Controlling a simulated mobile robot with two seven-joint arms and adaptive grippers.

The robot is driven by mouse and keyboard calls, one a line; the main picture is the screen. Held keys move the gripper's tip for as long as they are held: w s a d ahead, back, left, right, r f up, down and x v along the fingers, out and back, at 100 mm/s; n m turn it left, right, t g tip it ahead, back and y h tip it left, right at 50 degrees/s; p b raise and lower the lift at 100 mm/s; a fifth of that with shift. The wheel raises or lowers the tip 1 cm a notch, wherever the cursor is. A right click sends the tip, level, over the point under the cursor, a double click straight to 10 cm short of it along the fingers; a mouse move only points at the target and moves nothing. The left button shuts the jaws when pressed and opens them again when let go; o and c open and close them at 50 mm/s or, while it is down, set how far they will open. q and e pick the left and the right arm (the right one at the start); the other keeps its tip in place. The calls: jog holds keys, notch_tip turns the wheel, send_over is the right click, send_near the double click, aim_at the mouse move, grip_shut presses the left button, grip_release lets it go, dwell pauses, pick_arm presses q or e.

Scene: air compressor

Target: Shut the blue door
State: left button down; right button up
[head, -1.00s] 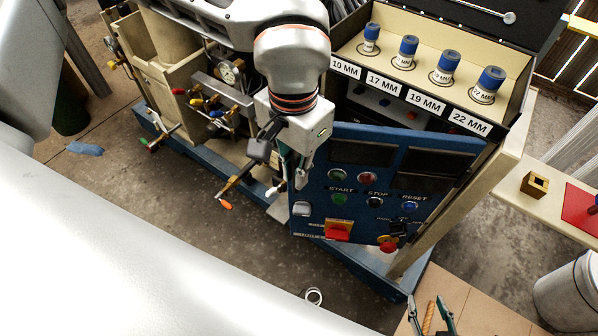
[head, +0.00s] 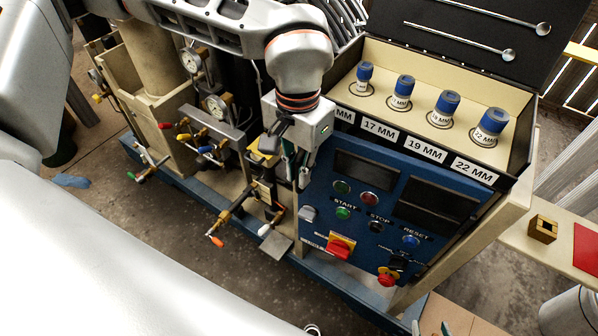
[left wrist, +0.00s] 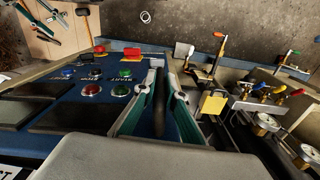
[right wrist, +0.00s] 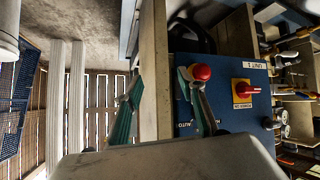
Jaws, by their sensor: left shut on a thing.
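The blue door (head: 365,210) is a control panel with start, stop and reset buttons on the cabinet's front. It lies close to flush under the size labels; I cannot tell if it is fully shut. My left gripper (head: 303,178) is shut on the door's left edge. In the left wrist view the blue door (left wrist: 75,113) reaches my left gripper's fingers (left wrist: 160,85), with a dark strip between them. My right gripper (right wrist: 168,100) is open and empty near the door's far side, before a beige cabinet edge (right wrist: 155,60).
An open top box (head: 390,105) holds several blue-capped sockets above the door. Valves and gauges (head: 215,108) stand left of my left gripper, with an orange-tipped lever (head: 217,241) low down. A side table (head: 560,247) is at the right. Bare floor (head: 170,225) lies in front.

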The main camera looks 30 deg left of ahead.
pick_arm(q)
jog(key=c, duration=2.1)
grip_release()
notch_tip(320, 180, up, 12)
